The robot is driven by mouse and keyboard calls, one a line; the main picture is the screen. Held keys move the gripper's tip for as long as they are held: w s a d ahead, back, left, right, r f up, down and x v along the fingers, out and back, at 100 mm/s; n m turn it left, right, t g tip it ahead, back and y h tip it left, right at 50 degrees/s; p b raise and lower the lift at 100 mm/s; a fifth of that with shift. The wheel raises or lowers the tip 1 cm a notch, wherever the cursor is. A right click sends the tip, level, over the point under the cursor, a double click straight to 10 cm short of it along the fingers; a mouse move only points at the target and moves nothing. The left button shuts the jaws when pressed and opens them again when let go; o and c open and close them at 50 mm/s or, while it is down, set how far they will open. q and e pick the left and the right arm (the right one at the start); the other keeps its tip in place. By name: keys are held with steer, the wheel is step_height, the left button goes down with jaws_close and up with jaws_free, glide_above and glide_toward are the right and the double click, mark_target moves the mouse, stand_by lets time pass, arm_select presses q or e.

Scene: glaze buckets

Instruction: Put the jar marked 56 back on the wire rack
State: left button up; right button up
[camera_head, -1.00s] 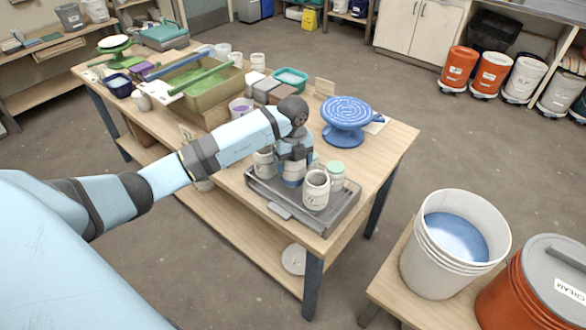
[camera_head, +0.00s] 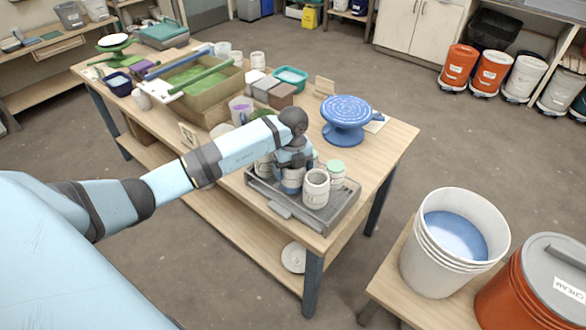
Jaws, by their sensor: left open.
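A grey rack or tray (camera_head: 337,216) sits on the near right corner of the wooden table and holds several pale jars. The front jar (camera_head: 316,190) stands upright with a dark mark too small to read. A jar with a green lid (camera_head: 336,174) stands behind it to the right. Another jar (camera_head: 292,183), with a blue band, is under my left gripper (camera_head: 291,168). That gripper points down, is open, and its fingers are around or just above this jar; I cannot tell which. Part of a further jar shows left of the gripper. I cannot read 56 on any jar.
A blue banding wheel (camera_head: 346,118) stands behind the rack. Grey and brown blocks (camera_head: 266,88), a teal tub (camera_head: 290,79) and a tan basin (camera_head: 222,96) crowd the table. A white bucket of blue glaze (camera_head: 455,240) stands on a low bench at right.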

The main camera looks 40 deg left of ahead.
arm_select(q)
step_height(320, 180, up, 12)
steer(key=b, duration=0.1)
steer(key=shift+b, duration=0.35)
